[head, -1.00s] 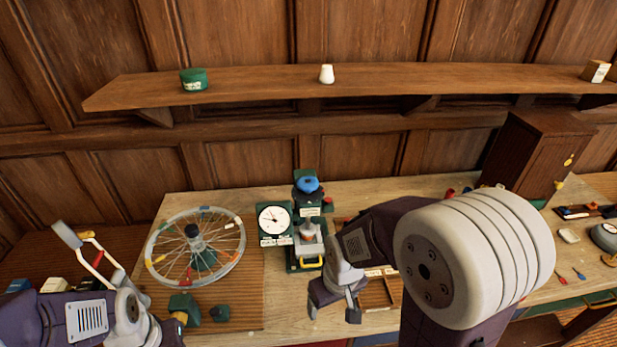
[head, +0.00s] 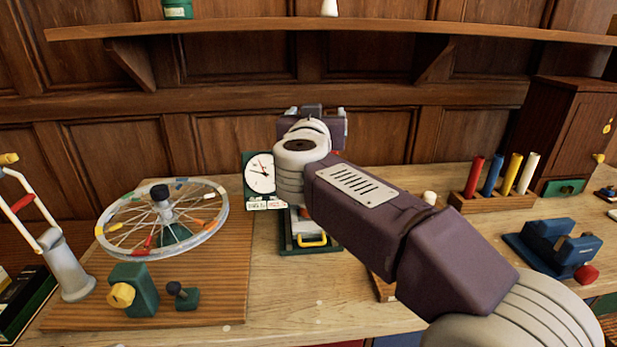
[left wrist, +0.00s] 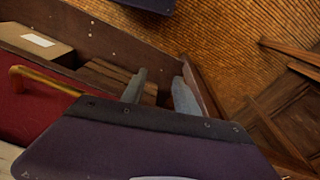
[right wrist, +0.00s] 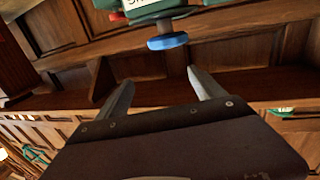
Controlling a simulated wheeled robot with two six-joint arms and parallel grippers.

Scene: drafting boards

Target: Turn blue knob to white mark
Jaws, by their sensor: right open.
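The blue knob (right wrist: 167,42) shows in the right wrist view as a flat blue disc under a green housing (right wrist: 150,8). My right gripper (right wrist: 161,78) is open. Its fingertips are just short of the knob in that picture, one to each side, with nothing between them. In the head view my right arm hides the knob. No white mark can be made out. The white dial (head: 260,173) stands left of my right forearm, above a green base with a yellow handle (head: 312,241). My left gripper (left wrist: 160,82) is open and empty near a drawer.
A spoked wheel (head: 207,240) stands on a board at left, with a green block and yellow knob (head: 123,294) before it. Coloured rods in a rack (head: 470,200) and a blue device (head: 553,247) are at right. A shelf (head: 230,29) runs above.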

